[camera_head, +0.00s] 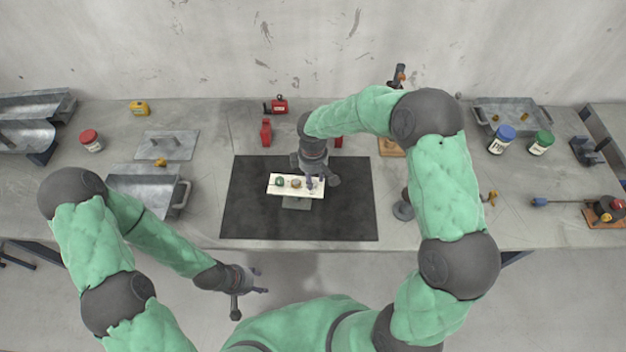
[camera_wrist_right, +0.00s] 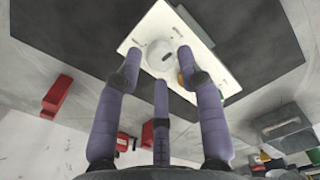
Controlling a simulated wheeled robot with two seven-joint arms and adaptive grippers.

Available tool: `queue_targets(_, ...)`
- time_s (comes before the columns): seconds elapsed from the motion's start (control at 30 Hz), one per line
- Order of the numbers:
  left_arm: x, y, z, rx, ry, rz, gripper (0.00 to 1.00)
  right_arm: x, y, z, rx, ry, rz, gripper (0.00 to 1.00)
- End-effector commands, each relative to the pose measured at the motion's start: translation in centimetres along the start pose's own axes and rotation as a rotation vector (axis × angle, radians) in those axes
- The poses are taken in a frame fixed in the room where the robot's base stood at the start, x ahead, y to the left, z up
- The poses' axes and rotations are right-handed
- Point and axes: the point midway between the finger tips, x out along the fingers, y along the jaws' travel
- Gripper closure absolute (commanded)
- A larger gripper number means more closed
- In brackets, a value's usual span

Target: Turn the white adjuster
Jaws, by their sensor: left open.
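The white adjuster (camera_wrist_right: 160,54) is a round white knob on a pale board (camera_head: 284,191). In the right wrist view it lies between the purple fingertips of my right gripper (camera_wrist_right: 159,60), with small gaps seen on both sides. In the head view this gripper (camera_head: 315,183) is over the right end of the board and mostly hides the white adjuster. A green knob (camera_head: 280,181) and a brownish knob (camera_head: 295,184) sit to the left on the same board. My left gripper (camera_head: 261,280) is open and empty, in front of the table's edge.
The board stands on a black mat (camera_head: 250,215). A grey metal tray (camera_head: 145,190) is left of the mat. Red blocks (camera_head: 266,132) stand behind it. Jars, including a blue-lidded one (camera_head: 502,140), are at the right. The mat's left part is clear.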

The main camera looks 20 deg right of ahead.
Motion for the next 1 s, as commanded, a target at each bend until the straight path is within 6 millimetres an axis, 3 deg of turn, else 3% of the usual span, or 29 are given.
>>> queue_targets(0.3,0.0,0.0,0.0,0.000,0.000,0.000,0.48,-6.4,0.1,0.0,0.001,0.002,0.002,0.62)
queue_targets(0.5,0.0,0.0,0.0,0.000,0.000,0.000,0.48,-9.0,0.0,0.0,0.000,0.000,0.000,0.62)
queue_targets(1.0,0.0,0.0,0.0,0.000,0.000,0.000,0.48,-10.0,0.0,0.1,0.001,-0.001,-0.001,0.62)
